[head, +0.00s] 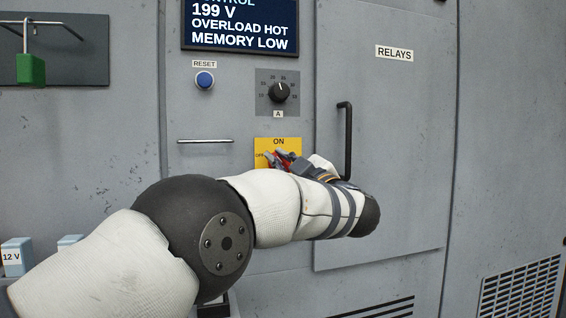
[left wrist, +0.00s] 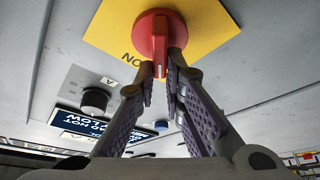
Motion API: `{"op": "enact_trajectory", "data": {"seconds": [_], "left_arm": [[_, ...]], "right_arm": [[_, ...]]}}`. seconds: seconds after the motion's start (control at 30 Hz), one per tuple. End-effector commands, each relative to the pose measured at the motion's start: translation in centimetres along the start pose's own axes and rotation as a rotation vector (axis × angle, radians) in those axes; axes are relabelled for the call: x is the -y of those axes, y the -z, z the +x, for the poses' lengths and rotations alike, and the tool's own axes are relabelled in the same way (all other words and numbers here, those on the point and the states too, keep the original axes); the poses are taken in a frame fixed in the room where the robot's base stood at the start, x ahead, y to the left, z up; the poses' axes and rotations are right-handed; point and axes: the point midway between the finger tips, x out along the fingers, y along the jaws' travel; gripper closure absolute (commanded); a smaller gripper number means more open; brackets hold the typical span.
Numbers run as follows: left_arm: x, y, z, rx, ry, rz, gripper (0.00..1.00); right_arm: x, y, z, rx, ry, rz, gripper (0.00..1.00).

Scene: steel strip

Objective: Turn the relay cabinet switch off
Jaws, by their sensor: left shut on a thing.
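The red rotary switch handle (head: 270,160) sits on a yellow plate (head: 292,146) marked ON at the top and OFF at the left. In the left wrist view, which is upside down, the red handle (left wrist: 160,32) stands out from the yellow plate (left wrist: 205,22), beside the ON lettering. My left gripper (head: 284,160) is at the switch, and its fingers (left wrist: 162,75) are shut on the handle's end. My forearm and wrist hide the plate's lower part in the head view. My right gripper is not in view.
A door marked RELAYS (head: 400,130) with a black bar handle (head: 347,140) is right of the switch, close to my wrist. Above are a dial (head: 279,92), a blue RESET button (head: 204,80) and a display (head: 240,25). A green padlock (head: 31,69) hangs far left.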

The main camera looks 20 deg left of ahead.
Motion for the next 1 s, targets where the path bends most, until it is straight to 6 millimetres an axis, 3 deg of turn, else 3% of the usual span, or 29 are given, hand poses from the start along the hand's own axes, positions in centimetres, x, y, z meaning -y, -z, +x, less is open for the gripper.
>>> {"op": "enact_trajectory", "data": {"seconds": [0.6,1.0], "left_arm": [[0.9,-0.5,0.0,0.001,0.217,-0.521,1.00],[0.9,-0.4,-0.1,0.001,0.301,-0.734,1.00]], "right_arm": [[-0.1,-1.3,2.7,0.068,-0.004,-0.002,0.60],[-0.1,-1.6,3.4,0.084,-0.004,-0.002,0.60]]}}
